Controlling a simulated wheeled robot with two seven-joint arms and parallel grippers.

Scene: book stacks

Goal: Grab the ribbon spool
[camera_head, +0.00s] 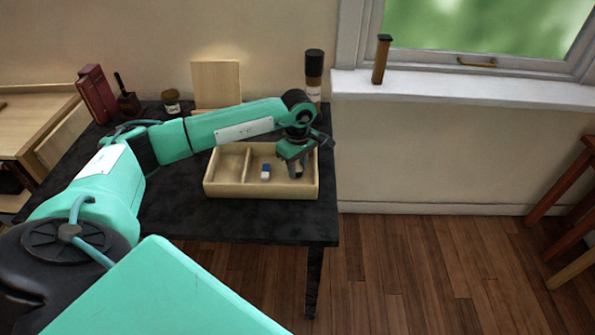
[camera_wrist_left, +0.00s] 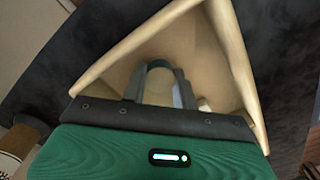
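My left gripper (camera_head: 293,168) points down into the right compartment of the wooden tray (camera_head: 262,190). In the left wrist view its two fingers (camera_wrist_left: 160,92) are apart, with a rounded tan and grey-green thing (camera_wrist_left: 158,78) between them. It seems to be the ribbon spool, but it is mostly hidden. It fills most of the gap, and I cannot tell whether the fingers press on it. In the head view the gripper covers this spot. My right gripper is not in view.
A blue and white block (camera_head: 266,172) lies in the tray left of the gripper. The dark table (camera_head: 250,222) also bears red books (camera_head: 95,95), a jar (camera_head: 171,101), a wooden board (camera_head: 216,84) and a dark-topped bottle (camera_head: 314,70) behind the arm. A windowsill (camera_head: 450,90) is at right.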

